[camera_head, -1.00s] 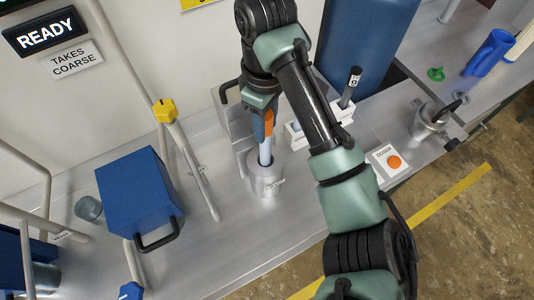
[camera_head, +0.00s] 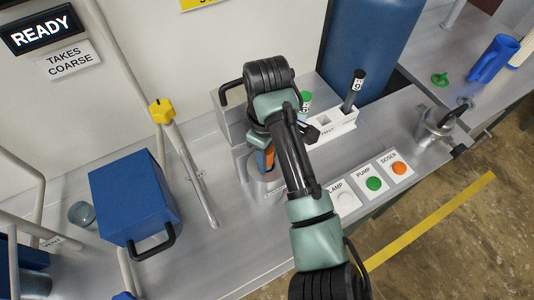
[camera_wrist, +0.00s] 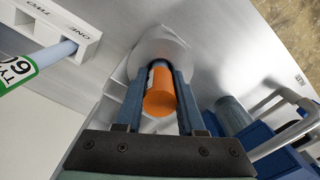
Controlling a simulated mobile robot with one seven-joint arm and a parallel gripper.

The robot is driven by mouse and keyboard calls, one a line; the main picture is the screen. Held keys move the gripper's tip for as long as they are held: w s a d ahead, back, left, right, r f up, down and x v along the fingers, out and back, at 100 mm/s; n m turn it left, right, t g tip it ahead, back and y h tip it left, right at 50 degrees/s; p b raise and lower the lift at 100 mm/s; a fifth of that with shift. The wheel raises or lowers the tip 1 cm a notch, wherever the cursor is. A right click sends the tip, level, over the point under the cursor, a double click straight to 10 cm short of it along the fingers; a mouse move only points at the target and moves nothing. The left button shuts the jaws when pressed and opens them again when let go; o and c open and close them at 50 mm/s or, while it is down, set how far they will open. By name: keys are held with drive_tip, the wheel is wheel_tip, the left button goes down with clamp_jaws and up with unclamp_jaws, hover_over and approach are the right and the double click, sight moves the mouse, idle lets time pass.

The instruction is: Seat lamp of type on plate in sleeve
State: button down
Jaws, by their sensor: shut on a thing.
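My gripper (camera_wrist: 158,100) is shut on a lamp with an orange end (camera_wrist: 160,95). In the head view the lamp's orange part (camera_head: 265,160) shows between the fingers, just above the metal sleeve (camera_head: 268,188). The lamp's pale tube is hidden, apparently inside the sleeve; how deep it sits I cannot tell. In the wrist view the sleeve (camera_wrist: 155,45) lies beyond the fingertips. The wall plate (camera_head: 68,59) reads "TAKES COARSE", below a lit "READY" sign (camera_head: 42,30).
A white rack (camera_head: 333,127) beside my arm holds a black-ended lamp (camera_head: 353,92) and a green-ended lamp (camera_head: 305,100). A blue box (camera_head: 130,200) stands left. Lamp, pump (camera_head: 374,183) and doser (camera_head: 399,168) buttons line the front.

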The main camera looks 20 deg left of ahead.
drive_tip(key=shift+f, duration=0.15)
drive_tip(key=c, duration=0.5)
unclamp_jaws()
wheel_tip(320, 180, up, 12)
drive_tip(key=p, duration=0.3)
drive_tip(key=shift+r, duration=0.2)
